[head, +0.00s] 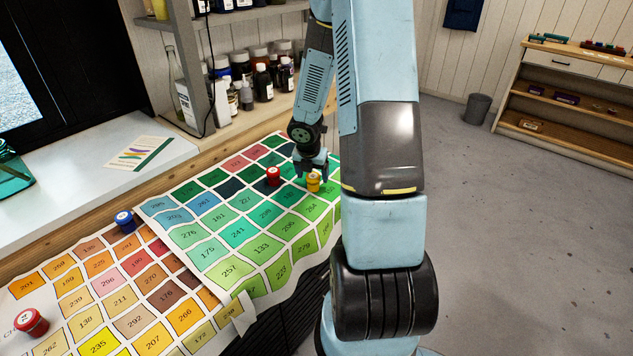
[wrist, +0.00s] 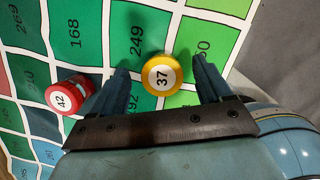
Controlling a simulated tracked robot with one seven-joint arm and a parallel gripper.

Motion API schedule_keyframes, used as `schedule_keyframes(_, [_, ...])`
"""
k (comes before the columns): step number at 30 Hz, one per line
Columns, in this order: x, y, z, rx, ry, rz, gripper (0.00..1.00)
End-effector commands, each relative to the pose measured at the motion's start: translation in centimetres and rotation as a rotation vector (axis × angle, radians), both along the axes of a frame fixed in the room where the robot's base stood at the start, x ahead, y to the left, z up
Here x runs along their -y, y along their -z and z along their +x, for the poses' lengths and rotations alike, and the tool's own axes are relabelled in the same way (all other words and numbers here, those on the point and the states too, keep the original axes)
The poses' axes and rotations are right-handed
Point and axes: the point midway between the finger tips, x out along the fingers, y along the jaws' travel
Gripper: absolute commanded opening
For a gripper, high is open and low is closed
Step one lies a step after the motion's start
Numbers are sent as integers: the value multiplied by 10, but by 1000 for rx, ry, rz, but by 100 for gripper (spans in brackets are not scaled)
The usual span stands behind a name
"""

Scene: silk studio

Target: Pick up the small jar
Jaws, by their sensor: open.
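A small yellow jar (head: 313,181) stands on the green colour chart in the head view. In the wrist view the yellow jar (wrist: 162,75), with 37 on its white lid label, sits between the spread fingers of my gripper (wrist: 164,82). The fingers look apart from its sides. A small red jar (head: 273,176) stands to its left; it also shows in the wrist view (wrist: 68,94), labelled 42, just outside the left finger. In the head view my gripper (head: 311,172) is low over the chart at the yellow jar, open and empty. Its fingertips are partly hard to make out.
A blue jar (head: 124,221) and another red jar (head: 31,322) stand further left on the charts (head: 225,250). A shelf (head: 235,122) with several bottles is behind. My arm hides the chart's right side.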

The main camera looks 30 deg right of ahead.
Motion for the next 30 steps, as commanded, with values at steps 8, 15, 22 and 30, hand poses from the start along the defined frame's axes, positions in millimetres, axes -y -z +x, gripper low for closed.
schedule_keyframes(8, [4,28,6,-1,-2,-1,78])
schedule_keyframes(15, [6,33,6,0,0,-1,78])
schedule_keyframes(22, [6,33,6,0,1,-1,68])
schedule_keyframes(30, [6,33,6,0,1,-1,42])
